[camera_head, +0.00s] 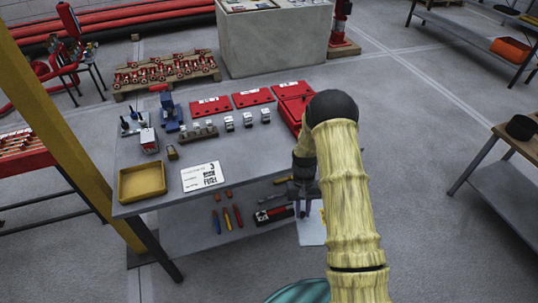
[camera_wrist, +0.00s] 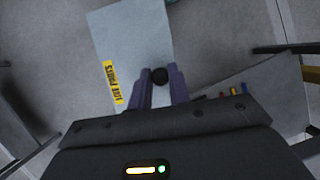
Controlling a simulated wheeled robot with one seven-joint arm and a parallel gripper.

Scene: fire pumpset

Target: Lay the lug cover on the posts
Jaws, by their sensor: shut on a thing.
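The lug cover is a pale, flat, rectangular plate with a yellow "LIVE PARTS" label. In the wrist view the cover (camera_wrist: 135,38) lies beyond my gripper (camera_wrist: 160,84), whose purple fingers are shut on the cover's dark round knob (camera_wrist: 159,75). In the head view the cover (camera_head: 312,230) shows below my gripper (camera_head: 304,196), by the bench's right front edge. My arm hides part of it. A small unit with upright pieces (camera_head: 133,122) stands at the bench's left back. I cannot tell whether these are the posts.
The grey bench (camera_head: 235,165) holds red plates (camera_head: 252,98), a row of small blocks (camera_head: 230,123), a white printed card (camera_head: 202,176) and a yellow tray (camera_head: 142,182). Its middle is mostly clear. Tools (camera_head: 228,217) lie on the lower shelf. A yellow post (camera_head: 60,125) rises at left.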

